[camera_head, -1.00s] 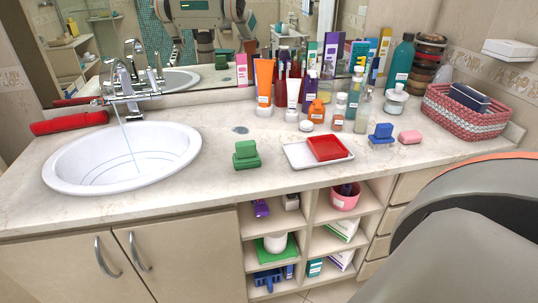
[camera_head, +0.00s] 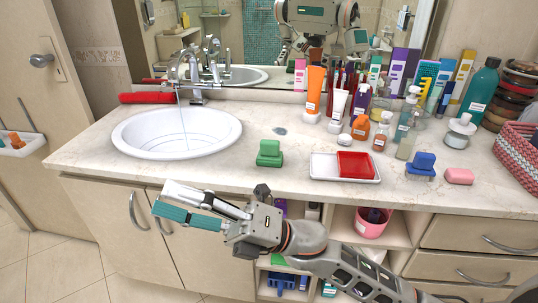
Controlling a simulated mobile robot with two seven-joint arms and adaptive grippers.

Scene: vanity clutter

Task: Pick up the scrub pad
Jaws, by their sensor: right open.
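A green two-layer block (camera_head: 269,153), which looks like the scrub pad, lies on the counter right of the sink. A blue block of similar shape (camera_head: 421,164) sits farther right; which one is the scrub pad is not certain. My right gripper (camera_head: 164,199) is in front of the cabinet doors, nearer than the counter edge. Its fingers point left, one pale and one teal on the faces seen. It is open and empty, apart from both blocks. My left gripper is not in view.
A pink soap (camera_head: 459,176) lies farther right. Bottles and tubes crowd the back by the mirror. The sink (camera_head: 178,132) is left. Counter around the green block is clear.

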